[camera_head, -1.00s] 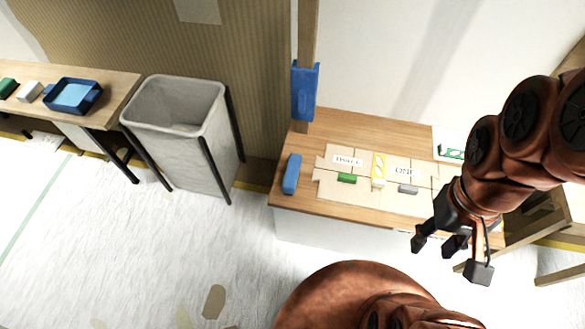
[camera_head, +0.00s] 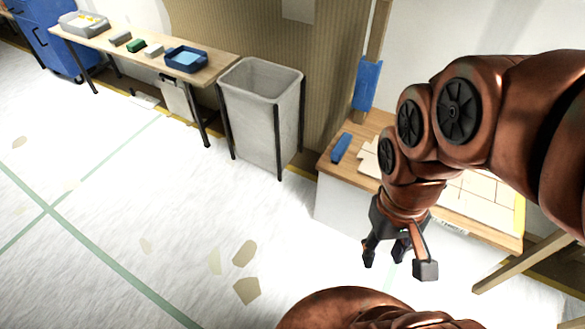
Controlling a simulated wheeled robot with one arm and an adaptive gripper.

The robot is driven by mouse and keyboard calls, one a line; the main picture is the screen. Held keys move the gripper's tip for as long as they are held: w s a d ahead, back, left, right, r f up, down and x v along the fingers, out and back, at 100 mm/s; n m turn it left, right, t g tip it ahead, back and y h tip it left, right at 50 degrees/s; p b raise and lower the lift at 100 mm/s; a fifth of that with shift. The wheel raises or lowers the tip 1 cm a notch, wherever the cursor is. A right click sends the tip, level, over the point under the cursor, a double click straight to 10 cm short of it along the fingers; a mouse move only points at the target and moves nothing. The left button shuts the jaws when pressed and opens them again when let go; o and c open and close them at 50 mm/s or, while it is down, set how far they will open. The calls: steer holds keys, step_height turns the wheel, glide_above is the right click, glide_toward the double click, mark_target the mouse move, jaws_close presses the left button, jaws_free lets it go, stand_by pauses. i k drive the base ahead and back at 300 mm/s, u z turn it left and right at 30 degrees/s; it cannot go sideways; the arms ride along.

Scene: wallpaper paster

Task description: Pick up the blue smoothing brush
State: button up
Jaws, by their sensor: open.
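A small blue block-shaped item (camera_head: 341,147), which looks like the blue smoothing brush, lies on the left end of the wooden worktop (camera_head: 336,167). My gripper (camera_head: 397,262) is open and empty. It hangs in front of the worktop, to the right of and below the blue item in the picture, and apart from it. My arm hides much of the middle of the worktop, with the things that lie there.
A blue holder (camera_head: 367,85) is fixed to a wooden post behind the worktop. A grey bin (camera_head: 262,115) stands left of it. A long table (camera_head: 215,66) with a blue tray (camera_head: 186,59) and small blocks is further left. Open floor lies in front.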

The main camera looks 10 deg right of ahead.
mark_target(342, 145)
steer(key=u, duration=0.1)
steer(key=k, duration=0.4)
steer(key=u, duration=1.35)
steer(key=i, duration=1.35)
steer(key=z, duration=0.6)
steer(key=i, duration=0.8)
steer(key=z, duration=1.05)
steer(key=i, duration=0.3)
steer(key=z, duration=0.35)
